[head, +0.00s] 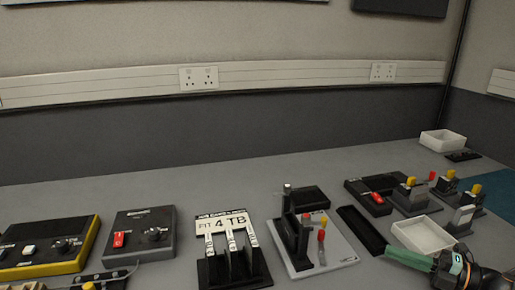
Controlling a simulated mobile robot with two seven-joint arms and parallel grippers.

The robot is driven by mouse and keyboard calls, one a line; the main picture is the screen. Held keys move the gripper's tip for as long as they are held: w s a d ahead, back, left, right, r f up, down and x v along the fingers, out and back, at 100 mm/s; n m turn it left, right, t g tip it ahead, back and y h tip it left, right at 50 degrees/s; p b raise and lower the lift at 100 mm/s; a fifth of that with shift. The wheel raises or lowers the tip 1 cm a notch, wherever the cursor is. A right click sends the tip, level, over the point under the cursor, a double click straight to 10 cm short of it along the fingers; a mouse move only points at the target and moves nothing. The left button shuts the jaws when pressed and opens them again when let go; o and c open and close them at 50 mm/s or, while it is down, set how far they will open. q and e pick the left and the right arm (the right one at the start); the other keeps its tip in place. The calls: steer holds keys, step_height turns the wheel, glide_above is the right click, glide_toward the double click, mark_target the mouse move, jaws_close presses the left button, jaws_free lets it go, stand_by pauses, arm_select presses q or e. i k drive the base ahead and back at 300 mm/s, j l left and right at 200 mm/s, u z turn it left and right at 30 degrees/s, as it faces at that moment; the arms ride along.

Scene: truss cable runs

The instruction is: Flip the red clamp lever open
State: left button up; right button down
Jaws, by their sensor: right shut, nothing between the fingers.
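A grey plate (340,252) holds a black upright fixture. Beside the upright stands a lever with a red tip (321,236), and a yellow tip (324,221) shows just behind it. Another red tip (432,175) shows among the yellow-tipped clamps at the right. I cannot tell which of these is the red clamp lever, or how far either is tilted. My right gripper (388,254) is at the bottom right, shut and empty, to the right of the grey plate and apart from the upright lever. My left gripper is not in view.
An open white box (425,250) and a narrow black tray (361,231) lie between the plate and the right clamps. Switch boxes (138,262) fill the left.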

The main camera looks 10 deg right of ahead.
mark_target(321, 236)
steer(key=k+l, duration=0.25)
steer(key=l, duration=0.15)
steer(key=k+l, duration=0.2)
steer(key=l, duration=0.15)
steer(key=k+l, duration=0.25)
steer(key=l, duration=0.15)
